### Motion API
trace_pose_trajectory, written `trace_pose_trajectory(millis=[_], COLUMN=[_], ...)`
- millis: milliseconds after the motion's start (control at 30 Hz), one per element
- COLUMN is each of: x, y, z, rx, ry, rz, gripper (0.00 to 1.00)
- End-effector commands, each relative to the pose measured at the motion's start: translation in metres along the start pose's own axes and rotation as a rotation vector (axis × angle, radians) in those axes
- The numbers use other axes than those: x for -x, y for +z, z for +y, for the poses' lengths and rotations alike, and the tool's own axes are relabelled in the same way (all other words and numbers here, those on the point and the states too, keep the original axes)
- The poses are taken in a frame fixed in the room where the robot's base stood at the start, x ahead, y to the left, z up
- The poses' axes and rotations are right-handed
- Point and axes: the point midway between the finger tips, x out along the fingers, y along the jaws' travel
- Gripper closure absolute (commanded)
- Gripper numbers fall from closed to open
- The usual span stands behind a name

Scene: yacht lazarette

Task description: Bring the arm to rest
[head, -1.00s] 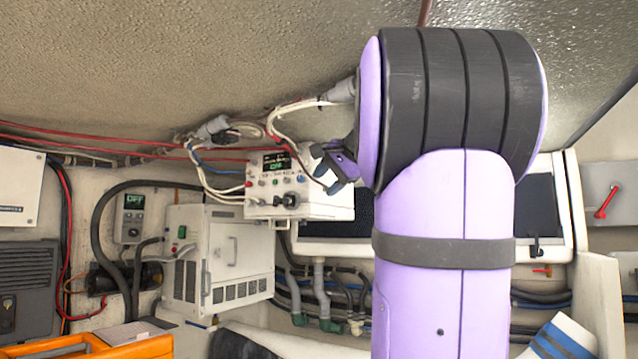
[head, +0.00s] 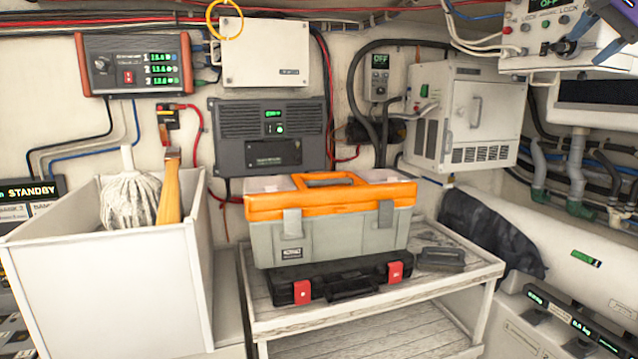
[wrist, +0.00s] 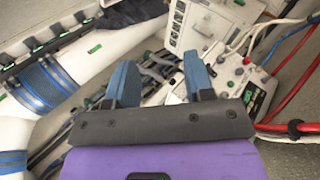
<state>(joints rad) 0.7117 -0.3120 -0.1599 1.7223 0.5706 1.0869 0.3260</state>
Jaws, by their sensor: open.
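My gripper (wrist: 161,80) shows in the wrist view with its two blue fingers apart and nothing between them. It hangs in the air in front of a white control box (wrist: 232,75) with switches and coloured connectors. The rest of my arm is out of the head view.
A grey and orange toolbox (head: 330,240) sits on a black case (head: 345,284) on a slatted shelf (head: 275,318). A white bin (head: 115,285) with a mop head (head: 130,200) stands left. A white vented cabinet (head: 462,115) and cables line the wall.

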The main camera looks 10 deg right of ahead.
Motion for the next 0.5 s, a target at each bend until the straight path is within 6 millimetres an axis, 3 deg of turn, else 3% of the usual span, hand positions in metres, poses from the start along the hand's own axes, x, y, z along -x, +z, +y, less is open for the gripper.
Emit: trace_pose_trajectory(millis=[33,267,500], x=[-0.011,-0.047,-0.062], y=[0.033,0.161,0.275], z=[0.002,0.036,0.104], rx=[0.069,0.422,0.840], ry=[0.015,0.098,0.148], rz=[-0.046,-0.206,-0.339], gripper=[0.52,0.52,0.52])
